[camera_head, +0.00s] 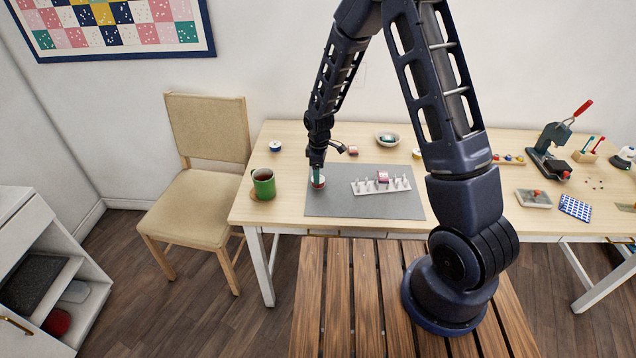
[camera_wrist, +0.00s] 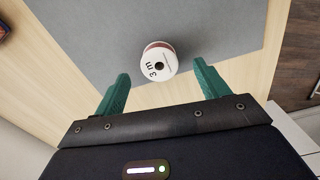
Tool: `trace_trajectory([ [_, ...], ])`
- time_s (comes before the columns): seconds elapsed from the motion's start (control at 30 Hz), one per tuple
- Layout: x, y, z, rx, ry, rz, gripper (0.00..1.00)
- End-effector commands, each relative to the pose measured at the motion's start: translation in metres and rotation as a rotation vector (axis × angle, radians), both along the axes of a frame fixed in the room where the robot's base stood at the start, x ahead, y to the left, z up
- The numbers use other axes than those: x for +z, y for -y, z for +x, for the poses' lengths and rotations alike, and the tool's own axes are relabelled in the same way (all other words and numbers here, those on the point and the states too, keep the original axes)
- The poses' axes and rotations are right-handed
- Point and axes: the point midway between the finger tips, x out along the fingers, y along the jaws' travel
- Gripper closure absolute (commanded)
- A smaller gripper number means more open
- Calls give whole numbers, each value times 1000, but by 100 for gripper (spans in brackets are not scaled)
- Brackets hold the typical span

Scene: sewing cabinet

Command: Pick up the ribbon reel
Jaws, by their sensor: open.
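The ribbon reel (camera_head: 319,184) is a small round reel with white faces and a red band, on the grey mat (camera_head: 340,207) near its left edge. In the wrist view the reel (camera_wrist: 158,66) shows its white face, marked "3 m", with a dark centre hole. My gripper (camera_head: 317,174) points down at it. Its green fingers (camera_wrist: 161,72) are open, one on each side of the reel in the picture, with a gap on both sides. I cannot tell how far the fingertips are above the mat.
A white peg rack (camera_head: 400,186) holding a pink reel (camera_head: 382,177) stands to the right on the mat.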

Motion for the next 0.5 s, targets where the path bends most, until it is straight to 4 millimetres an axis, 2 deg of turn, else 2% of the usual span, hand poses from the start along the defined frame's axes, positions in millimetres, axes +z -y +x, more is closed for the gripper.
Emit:
trace_trajectory([
  [0.3, -38, 1, 1, 0, -1, -1, 26],
  [0.5, -42, 1, 2, 0, 1, 0, 26],
])
